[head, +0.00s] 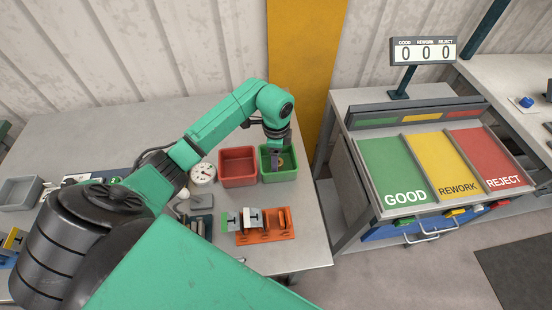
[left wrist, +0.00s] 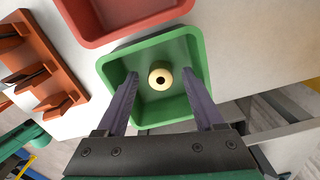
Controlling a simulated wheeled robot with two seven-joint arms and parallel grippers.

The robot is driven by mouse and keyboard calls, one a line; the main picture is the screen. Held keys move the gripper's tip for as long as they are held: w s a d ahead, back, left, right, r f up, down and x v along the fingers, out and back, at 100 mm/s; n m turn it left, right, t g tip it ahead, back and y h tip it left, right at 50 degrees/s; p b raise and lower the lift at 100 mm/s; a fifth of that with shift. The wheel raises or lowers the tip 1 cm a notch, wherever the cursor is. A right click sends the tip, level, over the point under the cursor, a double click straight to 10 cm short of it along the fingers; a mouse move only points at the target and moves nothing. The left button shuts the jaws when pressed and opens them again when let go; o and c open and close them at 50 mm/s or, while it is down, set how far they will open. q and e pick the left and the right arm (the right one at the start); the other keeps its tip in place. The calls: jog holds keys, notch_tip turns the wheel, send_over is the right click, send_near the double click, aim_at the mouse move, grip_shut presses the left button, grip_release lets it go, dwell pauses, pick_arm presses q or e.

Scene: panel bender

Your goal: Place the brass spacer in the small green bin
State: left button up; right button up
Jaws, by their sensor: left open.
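The small green bin (head: 291,176) stands on the table's right part, beside the red bin. It also shows in the left wrist view (left wrist: 199,58). The brass spacer (left wrist: 160,77), a pale gold ring with a dark centre hole, is inside the green bin's outline near its middle. My left gripper (head: 279,158) points down over the green bin. In the left wrist view its two dark fingers (left wrist: 163,86) are spread apart, with clear gaps to the spacer on both sides. The gripper hides part of the bin in the head view. My right gripper is out of view.
The red bin (head: 238,178) is directly left of the green one. An orange rack (head: 267,238) with slots stands in front. A round dial gauge (head: 203,173) is left of the red bin. The GOOD/REWORK/REJECT stand (head: 398,165) is to the right, across a gap.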

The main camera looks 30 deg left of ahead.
pick_arm(q)
notch_tip(320, 180, up, 6)
jog(key=shift+w+f+b, duration=0.1)
jog(key=shift+f+b, duration=0.1)
jog(key=shift+b, duration=0.75)
notch_tip(320, 180, up, 6)
jog(key=shift+f, duration=0.15)
jog(key=shift+f, duration=0.1)
